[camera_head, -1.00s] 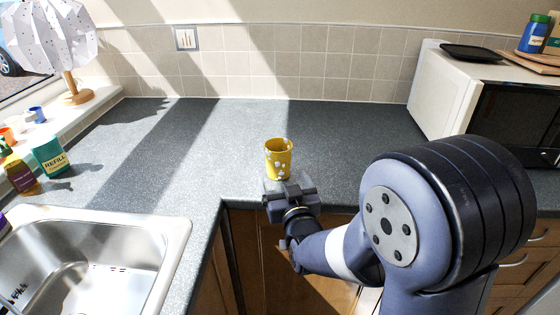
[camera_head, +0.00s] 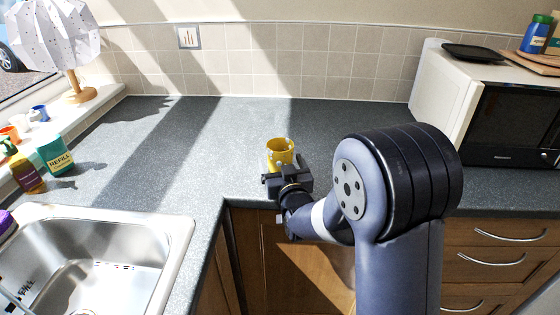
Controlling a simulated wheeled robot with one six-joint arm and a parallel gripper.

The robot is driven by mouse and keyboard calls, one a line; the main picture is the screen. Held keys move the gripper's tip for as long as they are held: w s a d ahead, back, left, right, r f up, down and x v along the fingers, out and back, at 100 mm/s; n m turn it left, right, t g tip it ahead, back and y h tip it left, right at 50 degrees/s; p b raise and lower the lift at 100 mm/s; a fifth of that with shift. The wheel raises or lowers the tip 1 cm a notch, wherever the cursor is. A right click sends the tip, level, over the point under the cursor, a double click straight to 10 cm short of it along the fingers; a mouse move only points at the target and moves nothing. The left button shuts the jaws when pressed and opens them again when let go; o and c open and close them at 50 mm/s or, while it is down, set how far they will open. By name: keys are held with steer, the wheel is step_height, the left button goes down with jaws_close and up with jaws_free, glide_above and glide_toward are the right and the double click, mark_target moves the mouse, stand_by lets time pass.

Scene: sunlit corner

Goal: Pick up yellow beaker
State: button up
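The yellow beaker (camera_head: 279,151) stands upright on the grey counter near its front edge, with pale patches on its side. My gripper (camera_head: 285,164) is right at the beaker's near side, and its dark body covers the beaker's lower front. One dark finger part shows at the beaker's right side. I cannot tell whether the fingers touch the beaker or how far apart they are.
A steel sink (camera_head: 95,265) lies at the front left. A green refill bottle (camera_head: 54,154) and a brown bottle (camera_head: 24,170) stand at the left. A white microwave (camera_head: 455,100) stands at the right. The counter (camera_head: 235,125) behind the beaker is clear.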

steer(key=c, duration=1)
